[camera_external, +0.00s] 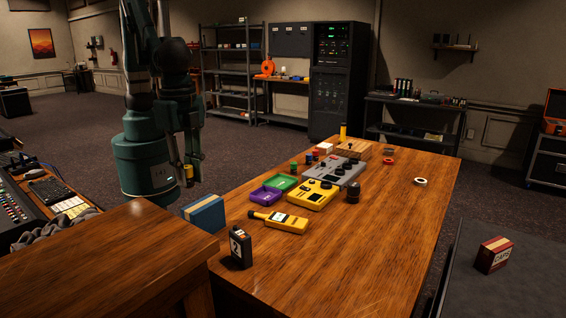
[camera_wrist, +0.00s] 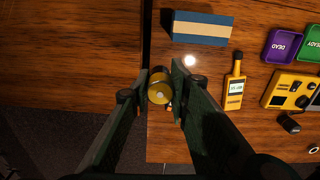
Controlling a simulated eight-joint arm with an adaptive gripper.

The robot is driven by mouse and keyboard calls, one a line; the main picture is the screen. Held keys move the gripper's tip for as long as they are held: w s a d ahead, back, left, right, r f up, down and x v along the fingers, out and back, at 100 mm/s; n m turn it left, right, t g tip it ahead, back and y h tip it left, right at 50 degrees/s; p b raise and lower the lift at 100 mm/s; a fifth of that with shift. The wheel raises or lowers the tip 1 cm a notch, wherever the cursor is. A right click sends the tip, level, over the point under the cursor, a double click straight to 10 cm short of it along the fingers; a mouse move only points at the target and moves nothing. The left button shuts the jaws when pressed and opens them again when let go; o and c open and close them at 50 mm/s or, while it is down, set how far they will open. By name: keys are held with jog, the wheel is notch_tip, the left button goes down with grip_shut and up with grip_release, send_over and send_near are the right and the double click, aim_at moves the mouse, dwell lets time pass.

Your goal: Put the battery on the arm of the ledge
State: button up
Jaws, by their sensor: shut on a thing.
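My gripper (camera_external: 187,174) hangs in the air at the left of the desk, near the blue box. It is shut on the battery (camera_wrist: 159,88), a short yellow and dark cylinder seen end-on between the fingers in the wrist view. In the external view only a small yellow part of the battery (camera_external: 188,172) shows at the fingertips. The raised wooden ledge (camera_external: 110,255) fills the lower left of the external view. It also shows as bare wood at the left of the wrist view (camera_wrist: 70,55). I cannot tell which part is its arm.
On the desk (camera_external: 385,210) stand a blue box (camera_external: 205,213), a black box marked 2 (camera_external: 240,248), a yellow handheld meter (camera_external: 280,221), a purple tray (camera_external: 264,197), a green tray (camera_external: 281,183) and a yellow device (camera_external: 313,194). The visible ledge top is clear.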

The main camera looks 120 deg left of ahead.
jog(key=s+d+r+m, duration=0.1)
jog(key=s+d, duration=0.2)
jog(key=d, duration=0.3)
jog(key=s+d+r+m+p, duration=0.1)
jog(key=s+d, duration=0.3)
jog(key=d, duration=0.2)
jog(key=shift+d+r+m, duration=0.25)
jog(key=shift+d+m, duration=0.05)
jog(key=shift+m, duration=0.1)
jog(key=shift+w, duration=0.1)
send_over(140, 223)
jog(key=shift+f, duration=2.95)
jog(key=shift+f, duration=2.05)
jog(key=shift+f, duration=0.2)
jog(key=o, duration=1)
jog(key=shift+c, duration=0.2)
jog(key=shift+r, duration=0.15)
